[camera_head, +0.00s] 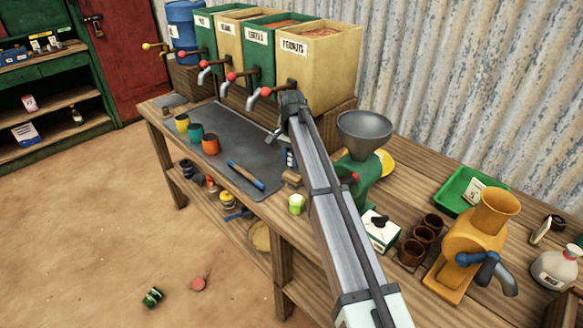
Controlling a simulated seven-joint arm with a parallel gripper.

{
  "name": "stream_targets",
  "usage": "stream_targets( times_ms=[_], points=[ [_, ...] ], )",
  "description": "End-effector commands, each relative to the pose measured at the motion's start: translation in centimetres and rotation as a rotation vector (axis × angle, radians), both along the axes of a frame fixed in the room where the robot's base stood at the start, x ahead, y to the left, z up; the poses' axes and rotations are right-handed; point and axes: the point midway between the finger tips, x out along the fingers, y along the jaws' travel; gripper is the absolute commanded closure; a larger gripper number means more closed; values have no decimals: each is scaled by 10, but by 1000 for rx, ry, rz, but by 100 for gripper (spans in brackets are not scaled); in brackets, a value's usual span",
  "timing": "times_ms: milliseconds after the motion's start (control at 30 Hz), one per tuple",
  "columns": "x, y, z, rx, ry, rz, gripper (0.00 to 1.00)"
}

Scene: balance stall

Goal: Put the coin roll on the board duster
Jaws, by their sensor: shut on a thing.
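My gripper (276,134) is at the far end of my arm, above the right end of the dark mat. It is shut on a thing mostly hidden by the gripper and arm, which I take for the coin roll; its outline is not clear.
Dispensers with taps (310,65) stand behind.

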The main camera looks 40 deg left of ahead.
Motion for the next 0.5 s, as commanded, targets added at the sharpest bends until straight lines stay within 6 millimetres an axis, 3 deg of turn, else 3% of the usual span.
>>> stream_targets(
  times_ms=[300,500],
  points=[
    [0,0,-33,0,0,0,100],
    [0,0,-37,1,-1,0,100]
  ],
)
